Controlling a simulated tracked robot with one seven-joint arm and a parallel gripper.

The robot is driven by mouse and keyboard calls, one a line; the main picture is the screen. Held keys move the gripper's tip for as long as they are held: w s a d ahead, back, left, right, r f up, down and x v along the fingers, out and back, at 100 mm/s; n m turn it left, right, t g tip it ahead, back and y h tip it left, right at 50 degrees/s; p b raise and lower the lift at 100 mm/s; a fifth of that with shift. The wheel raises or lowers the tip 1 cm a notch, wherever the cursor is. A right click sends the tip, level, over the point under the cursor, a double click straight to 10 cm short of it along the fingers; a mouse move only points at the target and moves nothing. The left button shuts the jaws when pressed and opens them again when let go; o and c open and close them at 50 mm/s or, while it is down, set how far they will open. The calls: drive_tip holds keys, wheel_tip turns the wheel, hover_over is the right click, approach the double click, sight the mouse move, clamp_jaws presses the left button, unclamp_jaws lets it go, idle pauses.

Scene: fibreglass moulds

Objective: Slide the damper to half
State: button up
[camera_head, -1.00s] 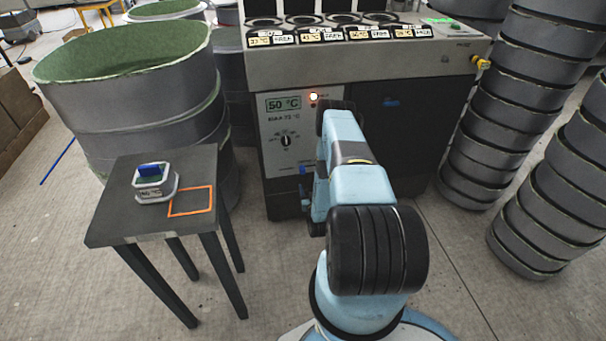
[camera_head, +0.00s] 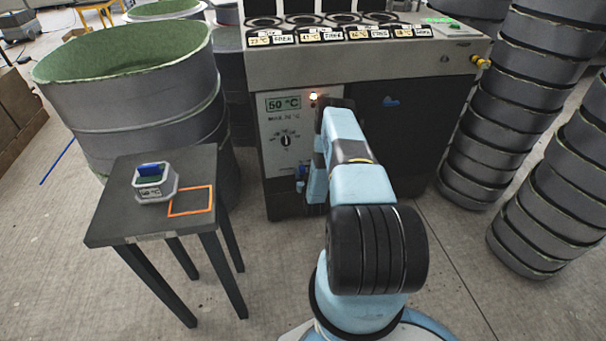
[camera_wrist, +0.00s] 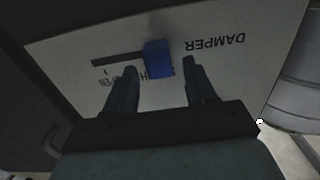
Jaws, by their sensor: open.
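The damper is a blue slider knob (camera_wrist: 158,58) on a pale panel (camera_wrist: 205,75) marked DAMPER, seen upside down in the wrist view. A dark slot (camera_wrist: 118,58) runs from the knob to the left, towards a label that partly reads as OPEN. The knob stands at the right end of the visible slot. My gripper (camera_wrist: 160,75) is open, with one finger on each side of the knob in the picture. I cannot tell whether either finger touches it. In the head view, my arm hides most of the panel around the damper, and a small blue part (camera_head: 301,184) shows beside it.
The machine (camera_head: 288,140) has a 50 °C display, a dial and a lit lamp. A small dark table (camera_head: 110,215) stands at the left with a grey device (camera_head: 155,190) and an orange outline. Stacked moulds (camera_head: 500,120) stand at the right.

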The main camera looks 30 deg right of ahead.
drive_tip(key=shift+c, duration=0.4)
clamp_jaws()
